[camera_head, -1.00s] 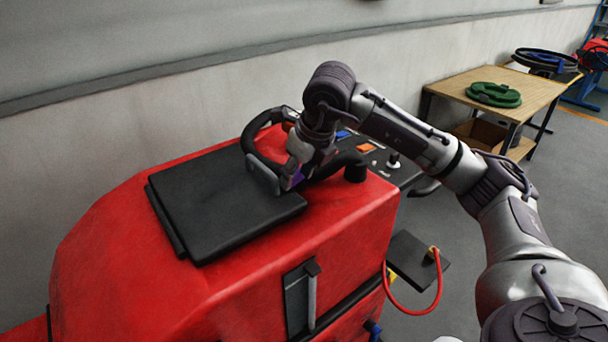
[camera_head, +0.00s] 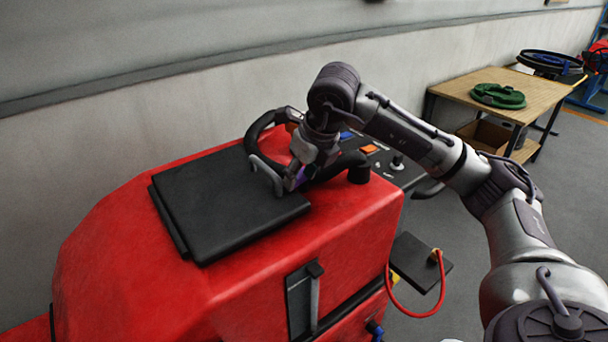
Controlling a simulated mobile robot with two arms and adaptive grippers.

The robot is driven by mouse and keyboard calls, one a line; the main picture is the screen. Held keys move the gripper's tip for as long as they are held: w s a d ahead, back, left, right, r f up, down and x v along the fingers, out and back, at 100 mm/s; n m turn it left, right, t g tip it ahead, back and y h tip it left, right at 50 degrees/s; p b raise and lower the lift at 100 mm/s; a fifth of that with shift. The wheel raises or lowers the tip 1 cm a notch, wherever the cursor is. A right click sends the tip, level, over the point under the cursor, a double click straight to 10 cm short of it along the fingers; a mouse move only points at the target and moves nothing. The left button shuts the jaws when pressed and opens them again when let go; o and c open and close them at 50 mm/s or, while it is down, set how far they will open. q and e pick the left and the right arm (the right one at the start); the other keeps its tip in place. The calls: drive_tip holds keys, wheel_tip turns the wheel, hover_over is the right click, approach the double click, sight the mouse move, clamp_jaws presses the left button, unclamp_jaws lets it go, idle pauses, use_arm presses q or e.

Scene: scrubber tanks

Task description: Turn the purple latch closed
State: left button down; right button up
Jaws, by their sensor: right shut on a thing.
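The purple latch (camera_head: 303,173) shows as a small purple patch beside the right edge of the flat black lid (camera_head: 225,205), on top of the red scrubber machine (camera_head: 150,265). My right gripper (camera_head: 285,182) reaches down onto it from above and is shut on it. The gripper's fingers and wrist hide most of the latch, so its exact angle cannot be told. The lid lies flat on the machine. My left gripper is not in view.
A black steering wheel (camera_head: 262,128) stands just behind the gripper. A control panel with coloured switches (camera_head: 370,149) and a black knob (camera_head: 358,174) are to its right. A red cable (camera_head: 412,314) hangs at the machine's side. A wooden table (camera_head: 540,95) stands at the back right.

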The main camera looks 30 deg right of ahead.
drive_tip(key=shift+w+d+r, duration=0.35)
drive_tip(key=shift+w+d, duration=0.1)
drive_tip(key=shift+w, duration=0.05)
drive_tip(key=o, duration=1.7)
drive_tip(key=shift+w+d+f, duration=0.35)
drive_tip(key=shift+w+d, duration=0.05)
drive_tip(key=shift+d, duration=0.25)
drive_tip(key=shift+w+a+f, duration=0.45)
drive_tip(key=shift+w+a, duration=0.3)
drive_tip(key=shift+a, duration=0.1)
drive_tip(key=shift+s+d, duration=0.2)
drive_tip(key=shift+d, duration=0.1)
drive_tip(key=shift+s+r, duration=0.15)
drive_tip(key=shift+r, duration=0.25)
drive_tip(key=shift+a+v, duration=0.1)
drive_tip(key=shift+v, duration=1.65)
drive_tip(key=shift+a+v, duration=0.15)
drive_tip(key=shift+v, duration=1.65)
